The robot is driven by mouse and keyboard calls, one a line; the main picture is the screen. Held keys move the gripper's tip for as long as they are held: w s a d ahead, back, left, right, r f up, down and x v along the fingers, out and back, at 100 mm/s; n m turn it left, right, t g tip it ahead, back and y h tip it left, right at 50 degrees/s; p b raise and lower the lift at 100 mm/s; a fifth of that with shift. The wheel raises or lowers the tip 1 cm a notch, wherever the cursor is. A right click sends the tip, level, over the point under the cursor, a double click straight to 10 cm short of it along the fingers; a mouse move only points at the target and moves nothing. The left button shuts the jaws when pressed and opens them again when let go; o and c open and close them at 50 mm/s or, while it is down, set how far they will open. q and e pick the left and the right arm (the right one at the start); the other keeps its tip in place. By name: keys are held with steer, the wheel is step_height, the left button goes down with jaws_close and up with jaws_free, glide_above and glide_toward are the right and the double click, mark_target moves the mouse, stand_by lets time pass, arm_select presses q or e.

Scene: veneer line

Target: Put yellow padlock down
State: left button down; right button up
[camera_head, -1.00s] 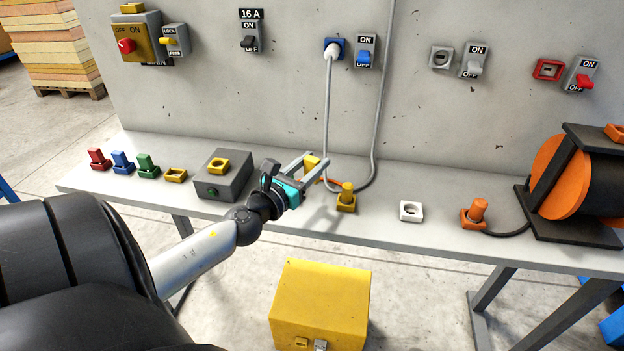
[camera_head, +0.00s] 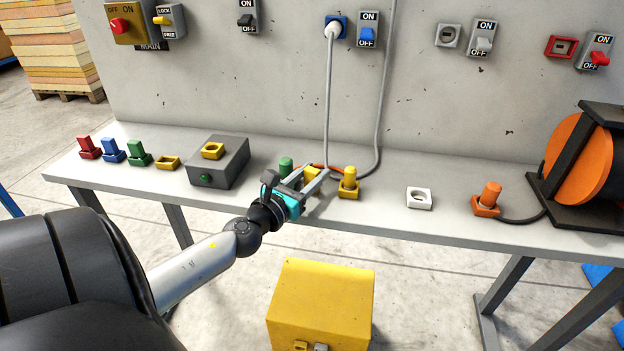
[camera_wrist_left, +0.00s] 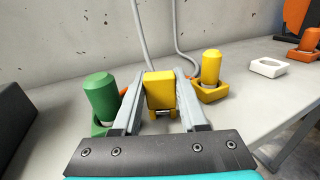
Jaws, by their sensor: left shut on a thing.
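My left gripper (camera_head: 308,182) is shut on the yellow padlock (camera_head: 312,174), close over the bench top. In the left wrist view the padlock (camera_wrist_left: 160,90) sits between the two finger tips (camera_wrist_left: 160,97), with yellow prongs toward me. I cannot tell whether it touches the bench. A green plug (camera_head: 286,167) stands just left of the fingers; it shows large in the wrist view (camera_wrist_left: 100,96). A yellow plug (camera_head: 349,180) in a square base stands to the right, apart from the fingers. My right gripper is not in view.
The bench (camera_head: 385,215) is clear between the yellow plug and a white socket ring (camera_head: 419,198). A dark grey box (camera_head: 218,165) stands left of the gripper. Cables (camera_head: 329,110) hang behind. A yellow box (camera_head: 322,300) stands in front on the floor.

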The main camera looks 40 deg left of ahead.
mark_target(310, 177)
arm_select(q)
steer(key=c, duration=0.8)
jaws_free()
steer(key=shift+o, duration=0.4)
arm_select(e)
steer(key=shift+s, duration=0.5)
arm_select(q)
steer(key=shift+r, duration=0.1)
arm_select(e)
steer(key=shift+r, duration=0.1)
arm_select(q)
steer(key=shift+s+d, duration=0.1)
steer(key=shift+s, duration=0.2)
steer(key=shift+s+d, duration=0.15)
steer(key=shift+s, duration=1.1)
steer(key=s+d+b, duration=0.1)
steer(key=s+b, duration=0.1)
steer(key=s, duration=0.6)
steer(key=shift+s+d, duration=0.2)
steer(key=shift+s, duration=0.15)
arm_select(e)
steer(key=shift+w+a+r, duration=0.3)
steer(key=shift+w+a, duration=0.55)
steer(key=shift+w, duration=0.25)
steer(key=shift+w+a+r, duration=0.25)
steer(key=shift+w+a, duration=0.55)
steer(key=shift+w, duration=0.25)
arm_select(q)
steer(key=shift+s, duration=0.1)
